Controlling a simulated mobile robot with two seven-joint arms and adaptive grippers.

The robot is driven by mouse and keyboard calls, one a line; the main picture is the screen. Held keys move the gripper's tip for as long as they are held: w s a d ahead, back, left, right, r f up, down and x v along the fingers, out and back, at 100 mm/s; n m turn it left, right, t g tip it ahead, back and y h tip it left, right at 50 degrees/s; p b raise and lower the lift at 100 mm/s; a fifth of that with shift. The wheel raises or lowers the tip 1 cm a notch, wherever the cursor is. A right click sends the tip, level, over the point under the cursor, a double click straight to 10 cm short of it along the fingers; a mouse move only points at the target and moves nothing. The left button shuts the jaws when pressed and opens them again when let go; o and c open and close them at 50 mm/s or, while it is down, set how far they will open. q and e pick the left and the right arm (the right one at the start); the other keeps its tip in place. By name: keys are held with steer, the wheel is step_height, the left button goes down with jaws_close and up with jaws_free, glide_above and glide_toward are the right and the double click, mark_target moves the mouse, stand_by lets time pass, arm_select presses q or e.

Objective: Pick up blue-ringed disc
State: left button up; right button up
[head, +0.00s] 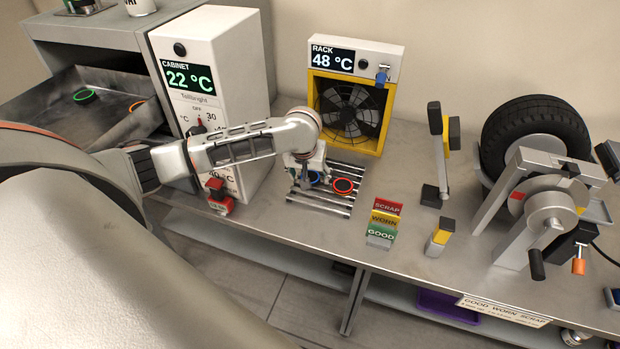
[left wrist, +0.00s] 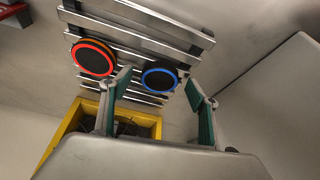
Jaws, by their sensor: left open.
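The blue-ringed disc (left wrist: 160,79) is dark with a blue rim and lies on the slatted metal rack (left wrist: 135,42). In the head view the disc (head: 315,178) is partly hidden by my left gripper (head: 306,183). In the left wrist view my left gripper (left wrist: 163,105) is open, with its two green-padded fingers apart and the disc showing between and beyond their tips. I cannot tell whether a finger touches it. A red-ringed disc (left wrist: 92,58) lies beside it on the rack, also seen in the head view (head: 343,186). My right gripper is not in view.
The yellow-framed fan unit (head: 352,105) stands behind the rack. The white cabinet (head: 215,90) is to the left, with a red object (head: 220,200) in front. SCRAP, WORN and GOOD blocks (head: 384,222) stand to the right. A tyre clamp (head: 545,200) is farther right.

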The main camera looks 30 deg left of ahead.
arm_select(q)
steer(key=c, duration=1.2)
steer(key=shift+r, duration=0.1)
